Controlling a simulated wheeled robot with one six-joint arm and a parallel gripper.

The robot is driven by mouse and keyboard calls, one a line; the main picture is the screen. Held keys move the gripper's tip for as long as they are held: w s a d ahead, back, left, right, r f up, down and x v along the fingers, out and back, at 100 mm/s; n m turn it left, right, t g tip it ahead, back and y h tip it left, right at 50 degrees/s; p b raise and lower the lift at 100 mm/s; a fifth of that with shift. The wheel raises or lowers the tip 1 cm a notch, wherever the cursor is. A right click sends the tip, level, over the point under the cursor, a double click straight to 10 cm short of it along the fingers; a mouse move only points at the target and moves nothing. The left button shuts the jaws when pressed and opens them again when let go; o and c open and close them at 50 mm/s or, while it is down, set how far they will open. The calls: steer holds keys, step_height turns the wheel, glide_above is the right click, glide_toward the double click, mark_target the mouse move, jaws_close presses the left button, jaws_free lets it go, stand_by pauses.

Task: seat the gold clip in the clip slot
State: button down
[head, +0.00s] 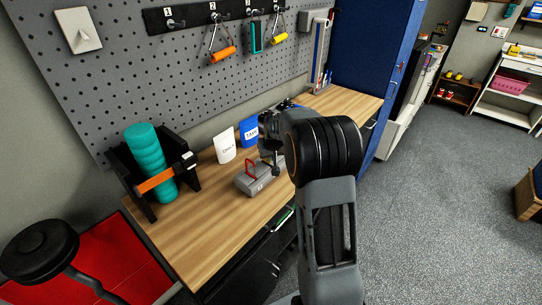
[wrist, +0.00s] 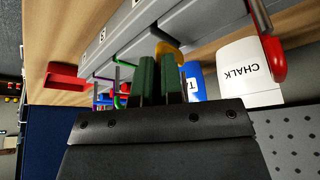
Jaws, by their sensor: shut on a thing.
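The gold clip (wrist: 171,48) shows as a curved yellow piece at the tips of my gripper (wrist: 160,62) in the wrist view. My gripper is shut on it, with its dark green fingers close together. The clip is beside the long grey block (wrist: 120,52); I cannot tell whether it touches the block. In the head view the grey block (head: 248,184) lies on the bench, and my gripper (head: 273,170) is over it. The clip is hidden there. Number marks show on the block in the wrist view, but the clip slot itself cannot be made out.
A red clip (head: 251,167) stands at the block's left end. The white chalk cup (head: 225,146) and blue tape cup (head: 249,131) stand behind. A black rack (head: 121,163) with a teal roller is at left. The bench (head: 203,228) is clear in front.

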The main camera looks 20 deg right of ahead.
steer(key=shift+f+b, duration=1.05)
steer(key=shift+f, duration=0.3)
steer(key=c, duration=1.2)
jaws_free()
steer(key=shift+o, duration=0.2)
steer(key=shift+r, duration=0.1)
steer(key=d+b+v, duration=0.1)
steer(key=v, duration=1.2)
steer(key=shift+a+r, duration=0.4)
steer(key=shift+a, duration=0.05)
steer(key=s+a+f, duration=0.2)
steer(key=s+a, duration=0.2)
steer(key=s, duration=0.3)
steer(key=s+a+f+n, duration=0.1)
steer(key=s+a, duration=0.3)
steer(key=s, duration=0.3)
steer(key=s+a+f, duration=0.2)
steer(key=s+a, duration=0.1)
steer(key=s, duration=0.5)
steer(key=shift+a+f+n+g+y, duration=0.3)
steer(key=shift+a+n+g+y, duration=0.1)
